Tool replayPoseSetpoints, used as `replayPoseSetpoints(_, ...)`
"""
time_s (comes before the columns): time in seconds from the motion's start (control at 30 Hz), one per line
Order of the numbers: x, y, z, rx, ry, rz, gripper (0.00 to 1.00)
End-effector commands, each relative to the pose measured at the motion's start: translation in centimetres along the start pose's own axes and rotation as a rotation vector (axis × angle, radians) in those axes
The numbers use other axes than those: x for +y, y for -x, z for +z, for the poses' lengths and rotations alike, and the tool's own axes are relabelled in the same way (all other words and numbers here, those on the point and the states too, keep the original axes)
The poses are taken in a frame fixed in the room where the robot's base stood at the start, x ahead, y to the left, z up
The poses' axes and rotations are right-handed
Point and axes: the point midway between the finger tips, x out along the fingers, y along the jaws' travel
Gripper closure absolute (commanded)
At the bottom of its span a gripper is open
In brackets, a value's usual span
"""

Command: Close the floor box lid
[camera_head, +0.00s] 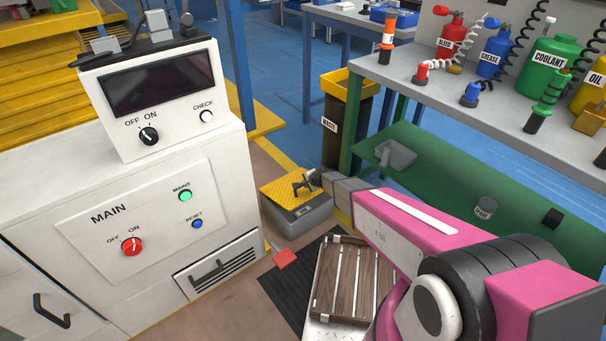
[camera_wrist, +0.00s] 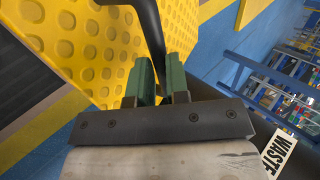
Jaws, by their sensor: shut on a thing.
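The floor box (camera_head: 297,222) is a low grey box on the floor between the white cabinet and the green bench. Its yellow studded lid (camera_head: 278,196) lies over the top in the head view; whether it is fully down I cannot tell. The lid also fills the upper left of the wrist view (camera_wrist: 75,45). A dark bar handle (camera_wrist: 146,25) rises from the lid side. My gripper (camera_wrist: 160,78) has its two green fingers shut on this handle; in the head view my gripper (camera_head: 309,181) is small and partly hidden by my wrist.
A white cabinet (camera_head: 200,160) with switches stands left of the box. A black waste bin (camera_head: 335,125) with a yellow rim is behind it. A bench (camera_head: 450,75) with bottles is at right. A wooden slatted crate (camera_head: 340,275) and a red piece (camera_head: 285,258) lie in front.

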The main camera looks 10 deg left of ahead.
Motion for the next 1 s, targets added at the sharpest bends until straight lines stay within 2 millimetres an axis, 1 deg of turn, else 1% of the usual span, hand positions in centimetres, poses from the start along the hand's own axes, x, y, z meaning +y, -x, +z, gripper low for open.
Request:
replayPoseSetpoints(0.03, 1.3, -0.8, -0.1, 0.0, -0.005, 0.002, 1.0)
replayPoseSetpoints(0.1, 2.7, -1.4, -0.1, 0.0, -0.005, 0.001, 1.0)
replayPoseSetpoints(0.3, 6.0, -3.1, -0.2, 0.0, -0.005, 0.0, 1.0)
replayPoseSetpoints(0.43, 7.3, -4.0, -0.2, 0.001, -0.004, -0.001, 1.0)
replayPoseSetpoints(0.57, 7.0, -3.8, -0.2, 0.001, -0.003, -0.003, 1.0)
replayPoseSetpoints(0.6, 7.0, -3.8, -0.2, 0.001, -0.003, -0.003, 0.96)
replayPoseSetpoints(0.67, 7.0, -3.8, -0.2, 0.001, -0.003, -0.003, 0.76)
replayPoseSetpoints(0.7, 7.0, -3.8, -0.2, 0.0, -0.003, -0.002, 0.64)
replayPoseSetpoints(0.73, 7.0, -3.8, -0.2, 0.0, -0.002, -0.002, 0.58)
replayPoseSetpoints(1.0, 7.1, -3.6, -0.1, 0.0, -0.001, -0.001, 0.58)
